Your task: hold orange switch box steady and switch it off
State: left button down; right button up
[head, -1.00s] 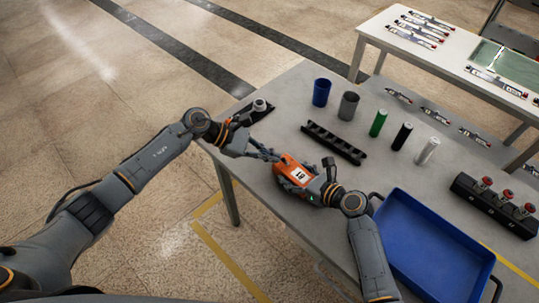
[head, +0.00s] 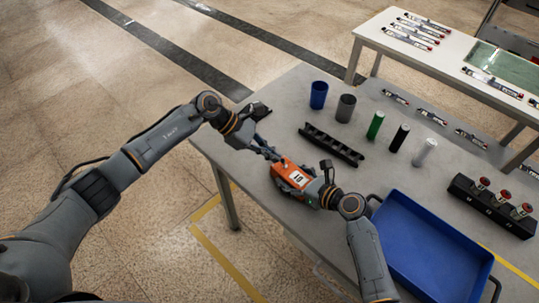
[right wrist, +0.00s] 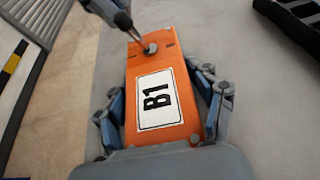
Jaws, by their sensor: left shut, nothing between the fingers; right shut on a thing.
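The orange switch box (head: 292,175) lies on the grey table near its front edge, with a white label on top. In the right wrist view the box (right wrist: 172,68) shows the label "B1" and a small round grey switch (right wrist: 150,48) near its far end. My right gripper (head: 309,189) is shut on the box, its fingers along both sides in the right wrist view (right wrist: 162,108). My left gripper (head: 273,156) is shut and empty, its tips at the switch end. In the right wrist view its tip (right wrist: 134,34) is beside or touching the switch; the exact contact is unclear.
A black slotted rack (head: 331,146) lies behind the box. Blue (head: 318,95) and grey (head: 346,108) cups and green, black and white cylinders stand further back. A blue tray (head: 384,278) is at right, near a black block with red knobs (head: 491,207).

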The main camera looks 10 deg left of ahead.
pick_arm(q)
jog(key=shift+w+d+r+n+g+y, duration=0.2)
jog(key=shift+w+d+n+g+y, duration=0.35)
jog(key=shift+g+y, duration=0.25)
jog(key=shift+a, duration=0.1)
jog(key=shift+r, duration=0.8)
jog(key=w+a+f+v, duration=0.1)
jog(key=v, duration=1.2)
jog(key=shift+w, duration=0.2)
